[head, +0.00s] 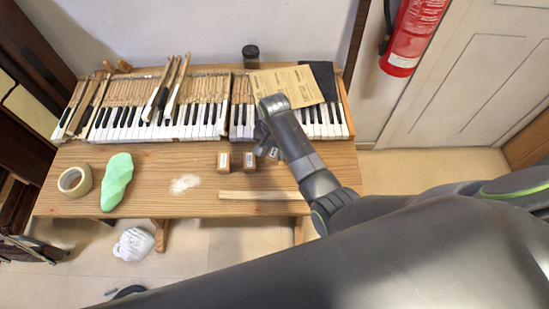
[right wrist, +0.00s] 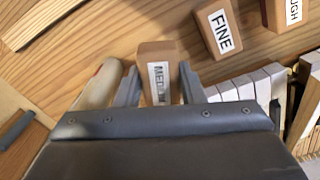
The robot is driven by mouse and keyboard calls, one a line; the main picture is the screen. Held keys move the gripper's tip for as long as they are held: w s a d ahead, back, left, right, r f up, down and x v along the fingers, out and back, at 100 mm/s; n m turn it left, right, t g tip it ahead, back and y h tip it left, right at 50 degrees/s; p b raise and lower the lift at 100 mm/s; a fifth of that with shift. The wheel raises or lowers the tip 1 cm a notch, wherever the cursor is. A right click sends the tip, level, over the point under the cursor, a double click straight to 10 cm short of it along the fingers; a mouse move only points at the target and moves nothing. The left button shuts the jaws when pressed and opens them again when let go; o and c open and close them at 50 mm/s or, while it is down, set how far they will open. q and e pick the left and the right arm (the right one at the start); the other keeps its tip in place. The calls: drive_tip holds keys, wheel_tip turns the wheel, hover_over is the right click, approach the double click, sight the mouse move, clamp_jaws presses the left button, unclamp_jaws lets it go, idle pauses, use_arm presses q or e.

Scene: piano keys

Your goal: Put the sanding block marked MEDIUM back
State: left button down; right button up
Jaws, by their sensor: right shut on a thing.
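The sanding block marked MEDIUM (right wrist: 158,58) is a small brown block with a white label. It stands between the two fingers of my right gripper (right wrist: 159,85), which is shut on it; the fingers hide part of its sides. In the head view my right gripper (head: 264,134) reaches down over the block's right-hand place in the row, and the block (head: 272,155) is partly covered. I cannot tell whether it touches the bench. The block marked FINE (right wrist: 219,28) stands close by, apart from the gripper. A third block, its label ending in UGH (right wrist: 288,12), is beyond it.
The wooden bench (head: 150,158) also holds a tape roll (head: 75,181), a green lump (head: 117,180), pale dust (head: 185,183) and a wooden strip (head: 258,195). Piano keys (head: 200,122) line the back, with a brown sheet (head: 290,88) and a dark jar (head: 251,56).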

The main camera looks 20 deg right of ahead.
sight(274, 150)
drive_tip(key=shift+f, duration=2.55)
drive_tip(key=shift+a, duration=0.1)
drive_tip(key=shift+f, duration=0.2)
drive_tip(key=o, duration=0.9)
drive_tip(key=shift+r, duration=0.1)
drive_tip(key=shift+r, duration=0.45)
wheel_tip(274, 150, up, 11)
drive_tip(key=shift+r, duration=0.2)
